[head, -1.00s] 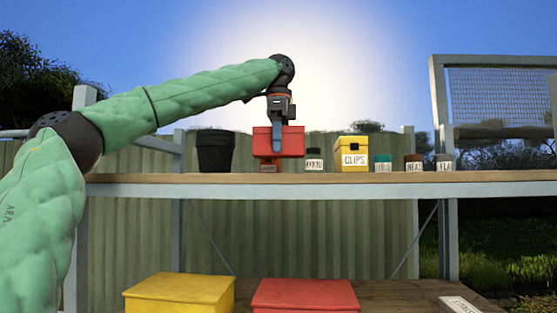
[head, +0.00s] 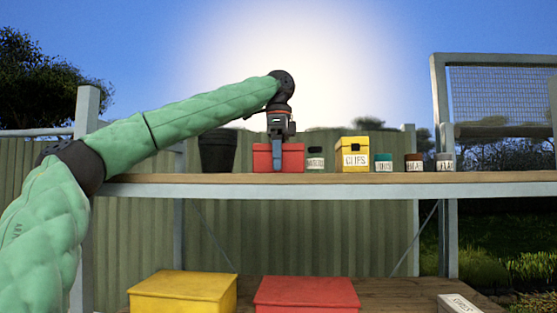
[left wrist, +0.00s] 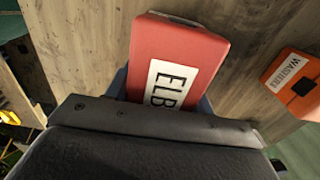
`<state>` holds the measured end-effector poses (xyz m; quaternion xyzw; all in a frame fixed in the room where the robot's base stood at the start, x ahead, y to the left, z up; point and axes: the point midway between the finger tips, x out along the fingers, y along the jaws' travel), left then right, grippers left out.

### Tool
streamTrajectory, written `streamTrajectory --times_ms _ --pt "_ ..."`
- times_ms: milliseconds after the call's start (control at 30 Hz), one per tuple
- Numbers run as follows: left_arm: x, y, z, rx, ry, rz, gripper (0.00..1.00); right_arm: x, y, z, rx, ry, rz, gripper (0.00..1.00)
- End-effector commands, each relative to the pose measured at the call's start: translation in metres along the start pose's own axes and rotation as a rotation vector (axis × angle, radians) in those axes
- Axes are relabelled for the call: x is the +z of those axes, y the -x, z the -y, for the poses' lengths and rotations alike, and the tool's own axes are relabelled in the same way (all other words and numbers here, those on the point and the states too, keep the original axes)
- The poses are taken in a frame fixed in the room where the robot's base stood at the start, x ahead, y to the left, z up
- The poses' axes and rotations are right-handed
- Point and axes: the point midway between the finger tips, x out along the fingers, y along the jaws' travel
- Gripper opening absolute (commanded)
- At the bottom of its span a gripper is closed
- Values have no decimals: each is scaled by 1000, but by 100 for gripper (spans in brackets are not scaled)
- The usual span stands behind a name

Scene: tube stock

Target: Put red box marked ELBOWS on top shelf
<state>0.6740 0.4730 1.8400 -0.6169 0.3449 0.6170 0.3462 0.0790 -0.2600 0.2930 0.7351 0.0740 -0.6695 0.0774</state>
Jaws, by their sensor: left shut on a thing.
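The red box (head: 292,158) is at the top shelf (head: 330,179), between a dark pot and a small dark jar. In the left wrist view the red box (left wrist: 178,62) shows a white label with "ELB" readable; the rest is hidden by my gripper. My left gripper (head: 278,160) comes down over the box from above and is shut on it. The box looks level, with its bottom at the shelf board; whether it bears its full weight there I cannot tell. My right gripper is not in view.
On the top shelf stand a dark pot (head: 217,150), a small dark jar (head: 315,158), a yellow CLIPS box (head: 354,147) and several small labelled jars to the right. An orange box marked WASHERS (left wrist: 294,80) shows in the wrist view. Below are yellow (head: 183,291) and red boxes (head: 306,291).

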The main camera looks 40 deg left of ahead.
Motion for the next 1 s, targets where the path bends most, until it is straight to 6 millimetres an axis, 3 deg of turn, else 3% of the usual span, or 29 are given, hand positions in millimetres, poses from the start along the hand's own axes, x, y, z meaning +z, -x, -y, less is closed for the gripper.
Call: streamTrajectory --times_ms 67,100,200,633,1000 --pt "0 -2 0 1 0 -1 15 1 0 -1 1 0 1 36" --pt "0 -2 0 1 0 -1 58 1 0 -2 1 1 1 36" --pt "0 -2 0 1 0 0 74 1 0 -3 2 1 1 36" --pt "0 6 0 -1 1 1 74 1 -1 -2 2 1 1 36" --pt "0 57 0 -2 3 1 74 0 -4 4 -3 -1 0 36"
